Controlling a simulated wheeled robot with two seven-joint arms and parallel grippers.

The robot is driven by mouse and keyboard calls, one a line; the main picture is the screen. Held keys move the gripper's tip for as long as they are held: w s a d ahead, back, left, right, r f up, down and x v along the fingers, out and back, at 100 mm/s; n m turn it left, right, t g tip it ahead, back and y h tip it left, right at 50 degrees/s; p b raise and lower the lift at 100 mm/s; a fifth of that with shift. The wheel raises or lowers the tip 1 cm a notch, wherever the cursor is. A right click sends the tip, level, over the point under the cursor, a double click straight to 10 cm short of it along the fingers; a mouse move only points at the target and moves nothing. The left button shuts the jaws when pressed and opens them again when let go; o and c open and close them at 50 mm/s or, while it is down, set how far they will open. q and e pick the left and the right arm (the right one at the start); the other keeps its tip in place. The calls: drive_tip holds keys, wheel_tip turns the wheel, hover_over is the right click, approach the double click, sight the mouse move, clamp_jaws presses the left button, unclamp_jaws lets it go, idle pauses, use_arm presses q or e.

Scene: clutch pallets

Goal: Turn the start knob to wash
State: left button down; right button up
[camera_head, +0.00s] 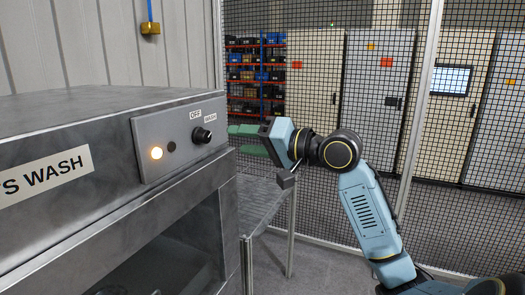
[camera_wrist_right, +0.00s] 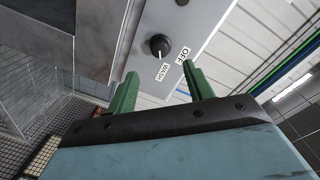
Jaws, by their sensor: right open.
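The black start knob (camera_head: 202,134) sits on the grey control panel (camera_head: 150,130) of the parts washer, under small OFF and WASH labels. It also shows in the right wrist view (camera_wrist_right: 159,46), beyond the fingertips. My right gripper (camera_head: 238,140) is to the right of the panel, apart from the knob. Its two green fingers are spread and empty in the wrist view (camera_wrist_right: 162,85), with the labels seen between them. My left gripper is not in view.
The steel washer (camera_head: 80,110) fills the left. A metal table (camera_head: 262,200) stands under my right gripper. A mesh fence (camera_head: 400,130) runs behind, with cabinets beyond it.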

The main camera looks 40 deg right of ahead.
drive_tip(key=shift+b+v, duration=0.45)
drive_tip(key=shift+v, duration=1.65)
